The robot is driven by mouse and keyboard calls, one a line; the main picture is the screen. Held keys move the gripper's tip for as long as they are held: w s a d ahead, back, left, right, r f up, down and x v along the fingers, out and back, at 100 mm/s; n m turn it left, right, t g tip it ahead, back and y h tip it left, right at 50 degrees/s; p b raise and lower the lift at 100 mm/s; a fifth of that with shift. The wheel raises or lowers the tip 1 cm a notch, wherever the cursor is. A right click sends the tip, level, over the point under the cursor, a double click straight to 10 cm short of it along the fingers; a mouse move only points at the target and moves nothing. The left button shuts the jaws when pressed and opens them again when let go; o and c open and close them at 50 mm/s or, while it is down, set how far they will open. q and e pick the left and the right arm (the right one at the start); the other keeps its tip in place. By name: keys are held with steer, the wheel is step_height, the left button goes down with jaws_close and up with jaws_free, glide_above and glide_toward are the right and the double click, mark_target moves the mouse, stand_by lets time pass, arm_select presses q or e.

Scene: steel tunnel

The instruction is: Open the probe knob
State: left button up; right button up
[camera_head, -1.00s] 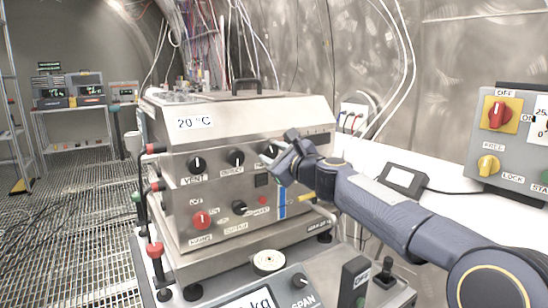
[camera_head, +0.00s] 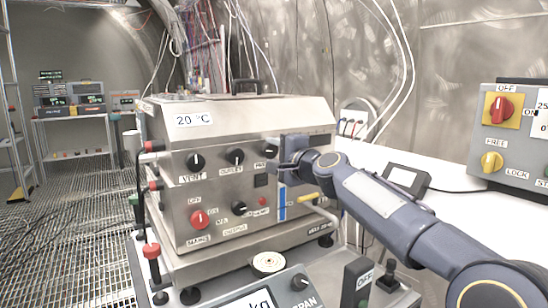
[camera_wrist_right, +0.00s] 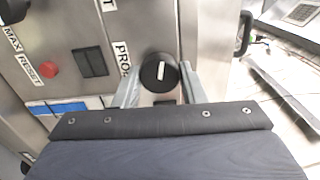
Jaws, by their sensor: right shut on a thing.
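The probe knob (camera_wrist_right: 160,72) is round and black with a white pointer line, beside the label starting "PRO" (camera_wrist_right: 122,58) in the right wrist view. My right gripper (camera_wrist_right: 159,82) has one finger on each side of it and is shut on it. The pointer lies nearly upright in the wrist picture, slightly tilted. My left gripper is not in view.
The steel instrument box (camera_head: 225,180) carries the vent knob (camera_head: 195,162), outlet knob (camera_head: 234,157), a red knob (camera_head: 199,219) and a lower black knob (camera_head: 239,208). A yellow-tipped lever (camera_head: 318,209) sits below my right arm. A grey switch box (camera_head: 510,150) stands at the right.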

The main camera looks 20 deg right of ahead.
steer(key=n+b, duration=0.1)
steer(key=n, duration=0.1)
steer(key=n+b, duration=0.1)
steer(key=n, duration=0.1)
steer(key=shift+f+n, duration=0.2)
steer(key=shift+n, duration=0.2)
steer(key=n+b, duration=0.2)
steer(key=n, duration=0.2)
steer(key=shift+n, duration=0.3)
steer(key=n+b, duration=0.1)
steer(key=n, duration=0.3)
steer(key=shift+b, duration=0.4)
steer(key=shift+n+b, duration=0.5)
steer(key=shift+n, duration=1.3)
steer(key=o, duration=1)
steer(key=shift+r, duration=0.1)
steer(key=shift+s+r, duration=0.1)
